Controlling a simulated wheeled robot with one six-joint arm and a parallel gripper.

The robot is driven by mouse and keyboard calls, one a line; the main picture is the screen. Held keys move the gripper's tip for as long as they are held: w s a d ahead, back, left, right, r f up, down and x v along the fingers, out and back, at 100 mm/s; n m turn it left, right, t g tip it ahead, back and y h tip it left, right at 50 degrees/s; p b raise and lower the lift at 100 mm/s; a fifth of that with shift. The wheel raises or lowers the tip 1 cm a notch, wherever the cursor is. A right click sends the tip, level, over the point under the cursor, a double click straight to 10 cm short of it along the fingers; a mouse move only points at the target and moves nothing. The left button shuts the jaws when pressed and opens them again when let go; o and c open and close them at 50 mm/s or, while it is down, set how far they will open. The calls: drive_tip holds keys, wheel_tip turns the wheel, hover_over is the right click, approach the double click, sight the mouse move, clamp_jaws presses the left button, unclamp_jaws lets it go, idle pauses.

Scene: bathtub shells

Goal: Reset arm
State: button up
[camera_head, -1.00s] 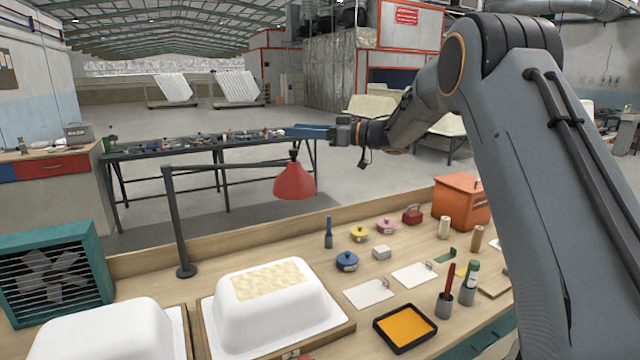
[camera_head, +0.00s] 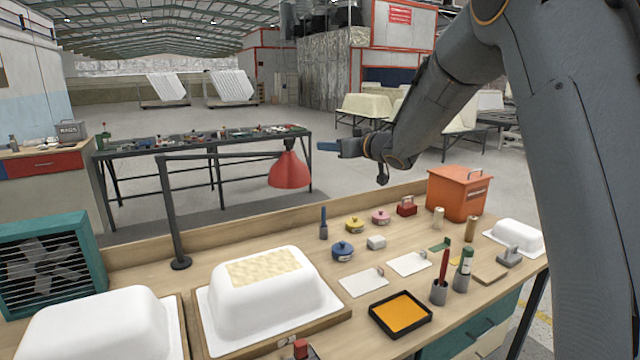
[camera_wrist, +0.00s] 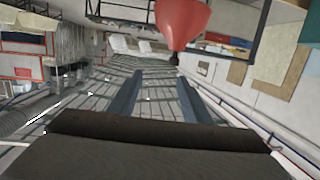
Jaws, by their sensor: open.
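My gripper (camera_head: 328,147) is raised in the air above the far side of the workbench, to the right of the red lamp shade (camera_head: 289,170) in the head view. It points to the left. In the wrist view, the two fingers of my gripper (camera_wrist: 155,92) stand apart with nothing between them. The lamp shade (camera_wrist: 182,22) also shows in the wrist view, beyond the fingertips at the top. The wrist picture is strongly tilted, with the roof beams filling its middle.
The workbench (camera_head: 225,240) holds two white tub shells (camera_head: 265,295), (camera_head: 100,325), an orange tray (camera_head: 400,314), small lidded pots, an orange box (camera_head: 457,193) and a teal fan (camera_head: 45,265). A black lamp stand (camera_head: 172,215) rises at the back edge. A cluttered table (camera_head: 200,146) stands behind.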

drive_tip(key=s+d+f+m+g+h+b, duration=0.2)
drive_tip(key=s+d+f+m+h, duration=0.15)
drive_tip(key=s+d+f, duration=0.55)
drive_tip(key=s+d+f+m+g+h+b, duration=0.2)
drive_tip(key=s+d+f+h, duration=0.3)
drive_tip(key=s+f, duration=0.4)
drive_tip(key=s+f+g+b, duration=0.1)
drive_tip(key=s+f+g, duration=0.3)
drive_tip(key=s, duration=0.9)
drive_tip(key=s+d+f+m+g+b, duration=0.1)
drive_tip(key=s+f+g, duration=0.3)
drive_tip(key=s+f, duration=0.5)
drive_tip(key=s, duration=0.5)
drive_tip(key=shift+f, duration=0.4)
drive_tip(key=shift+d+h, duration=0.1)
drive_tip(key=shift+h, duration=0.15)
